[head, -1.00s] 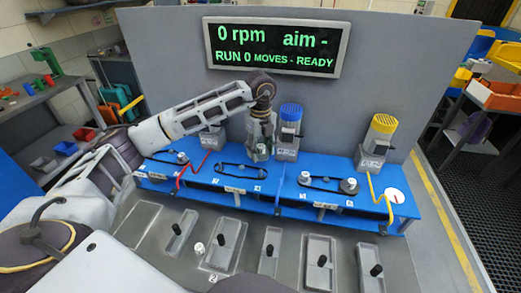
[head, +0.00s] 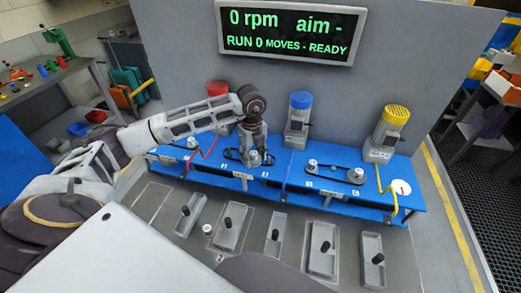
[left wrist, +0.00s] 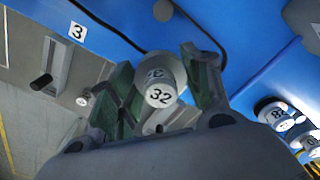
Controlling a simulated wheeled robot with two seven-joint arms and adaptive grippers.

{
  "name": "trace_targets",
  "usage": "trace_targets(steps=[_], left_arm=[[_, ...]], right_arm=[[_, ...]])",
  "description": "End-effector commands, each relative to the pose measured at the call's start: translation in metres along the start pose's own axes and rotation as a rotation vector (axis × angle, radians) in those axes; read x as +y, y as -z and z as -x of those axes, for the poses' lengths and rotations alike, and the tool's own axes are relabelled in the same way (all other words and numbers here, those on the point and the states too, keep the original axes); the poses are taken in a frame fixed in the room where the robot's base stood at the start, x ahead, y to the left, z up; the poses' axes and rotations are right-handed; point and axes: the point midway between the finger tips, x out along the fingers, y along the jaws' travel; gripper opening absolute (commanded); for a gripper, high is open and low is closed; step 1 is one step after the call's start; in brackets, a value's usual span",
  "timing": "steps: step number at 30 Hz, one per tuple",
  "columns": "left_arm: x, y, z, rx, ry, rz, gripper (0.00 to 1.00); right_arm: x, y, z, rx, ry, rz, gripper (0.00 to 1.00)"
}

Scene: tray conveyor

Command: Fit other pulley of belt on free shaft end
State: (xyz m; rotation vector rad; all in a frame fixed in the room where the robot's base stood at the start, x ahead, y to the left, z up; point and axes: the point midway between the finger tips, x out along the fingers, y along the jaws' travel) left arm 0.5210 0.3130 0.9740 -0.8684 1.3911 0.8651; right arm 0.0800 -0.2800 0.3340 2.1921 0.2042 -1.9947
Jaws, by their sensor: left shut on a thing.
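My left gripper (head: 254,155) points down at the blue deck, beside the black belt (head: 232,153) of the second station from the left. In the left wrist view its green-padded fingers (left wrist: 160,92) are shut on a silver pulley marked 32 (left wrist: 160,96). The black belt (left wrist: 190,28) curves past this pulley in that view. A small silver shaft end (left wrist: 163,10) shows at the top, apart from the pulley. I cannot tell whether the pulley touches the deck or a shaft. My right gripper is out of view.
Red (head: 217,88), blue (head: 300,108) and yellow (head: 391,125) motors stand along the back of the deck. Another belt (head: 335,168) with pulleys lies to the right. Grey trays with black posts (head: 232,222) stand in front. A red cable (head: 207,146) runs close by on the left.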

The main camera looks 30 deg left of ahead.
Motion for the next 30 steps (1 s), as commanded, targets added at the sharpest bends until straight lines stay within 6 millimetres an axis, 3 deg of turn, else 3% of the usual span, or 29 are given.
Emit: trace_targets(steps=[14,23,30], left_arm=[[0.037,-0.041,0.003,-0.002,0.0,0.114,0.22],[0.047,-0.071,0.024,-0.001,0.003,0.149,0.22],[0.045,-0.096,0.055,-0.002,0.007,0.138,0.22]], right_arm=[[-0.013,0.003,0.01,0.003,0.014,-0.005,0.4],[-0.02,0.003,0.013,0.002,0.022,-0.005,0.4],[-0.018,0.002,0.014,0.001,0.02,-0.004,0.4]])
